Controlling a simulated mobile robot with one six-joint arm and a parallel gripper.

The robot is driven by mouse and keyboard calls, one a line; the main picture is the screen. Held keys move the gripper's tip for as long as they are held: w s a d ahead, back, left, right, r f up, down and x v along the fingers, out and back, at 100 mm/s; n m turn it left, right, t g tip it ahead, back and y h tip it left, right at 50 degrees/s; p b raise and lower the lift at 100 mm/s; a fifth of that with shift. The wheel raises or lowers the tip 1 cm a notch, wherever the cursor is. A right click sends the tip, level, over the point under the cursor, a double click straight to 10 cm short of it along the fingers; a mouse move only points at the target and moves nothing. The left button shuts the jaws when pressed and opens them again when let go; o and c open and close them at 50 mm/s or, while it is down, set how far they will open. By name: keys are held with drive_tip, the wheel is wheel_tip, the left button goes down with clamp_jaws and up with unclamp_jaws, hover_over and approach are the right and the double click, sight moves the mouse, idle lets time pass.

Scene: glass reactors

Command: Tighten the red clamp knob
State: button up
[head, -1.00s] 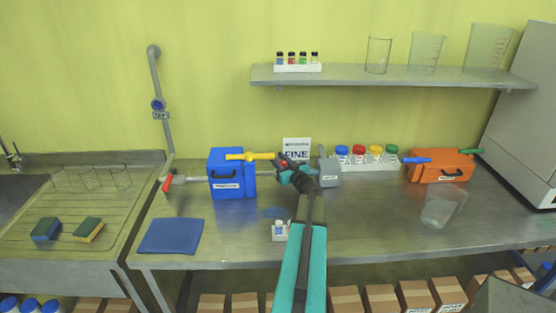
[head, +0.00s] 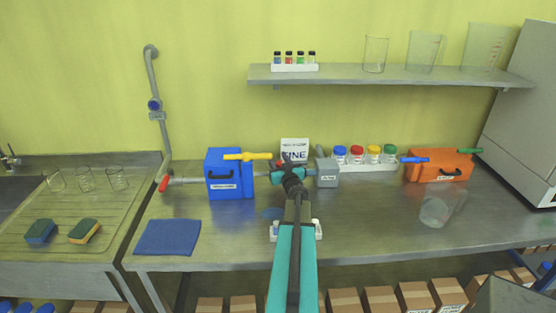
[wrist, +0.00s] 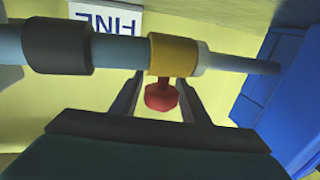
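The red clamp knob (wrist: 162,97) shows in the wrist view, hanging from a yellow-brown clamp collar (wrist: 173,54) around a grey-blue pipe (wrist: 120,49). My gripper (wrist: 162,82) is open, with one finger on each side of the knob and gaps visible between them. Whether the fingertips touch the collar or pipe I cannot tell. In the head view my gripper (head: 291,175) is at the pipe between the blue box (head: 230,174) and the grey box (head: 327,173). My arm and gripper mostly hide the knob there.
A yellow handle (head: 247,156) lies atop the blue box, and a red-handled tap (head: 164,184) is at the pipe's left end. A white rack (head: 372,166) with colored-cap jars and an orange box (head: 440,167) stand right. A small white holder (head: 319,231) is beneath my arm.

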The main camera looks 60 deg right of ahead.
drive_tip(key=shift+o, duration=0.3)
drive_tip(key=shift+a, duration=0.1)
drive_tip(key=b+v, duration=0.2)
drive_tip(key=v, duration=1)
idle(0.4)
idle(0.6)
